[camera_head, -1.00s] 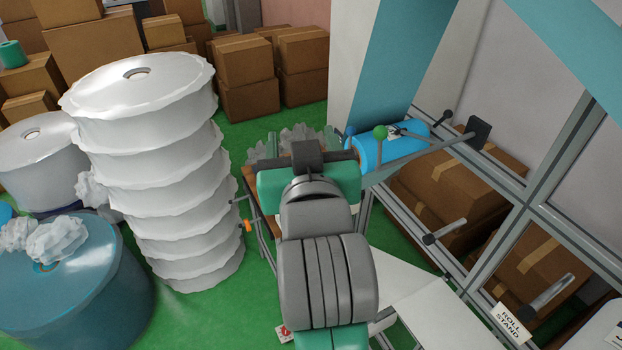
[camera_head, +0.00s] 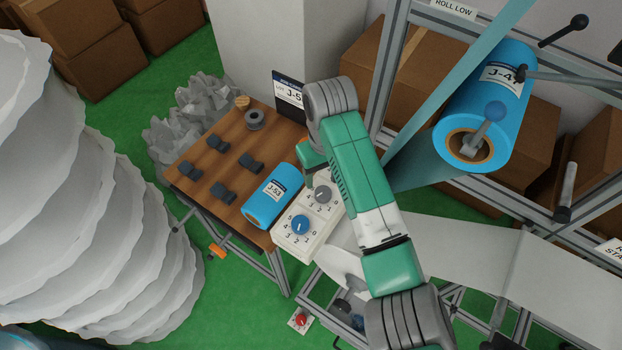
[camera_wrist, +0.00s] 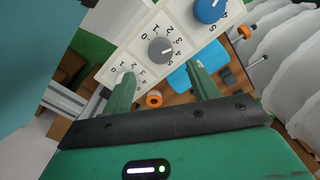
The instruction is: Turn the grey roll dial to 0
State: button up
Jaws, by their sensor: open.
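A pale control panel (camera_head: 290,245) lies beside a wooden bench and carries numbered dials. The grey dial (camera_head: 322,195) is at its upper part, with the blue dial (camera_head: 300,226) below it. In the wrist view, the grey dial (camera_wrist: 160,50) sits just beyond the gap between my fingers, and the blue dial (camera_wrist: 209,10) is farther up and right. I cannot read the grey dial's pointer setting. My gripper (camera_wrist: 161,72) is open with nothing between its fingers. The left finger partly covers another small dial and its numbers. In the head view my gripper is mostly hidden by the arm.
A blue roll marked J-53 (camera_head: 273,197) lies against the panel on the bench (camera_head: 205,191), with several dark holders. A larger blue roll (camera_head: 503,95) hangs on the stand at right.

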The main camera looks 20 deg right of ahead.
aim_at(323, 192)
notch_tip(323, 192, down, 8)
jog(key=shift+s+r+b, duration=0.1)
jog(key=shift+r+b, duration=0.1)
jog(key=shift+b, duration=0.1)
jog(key=c, duration=1)
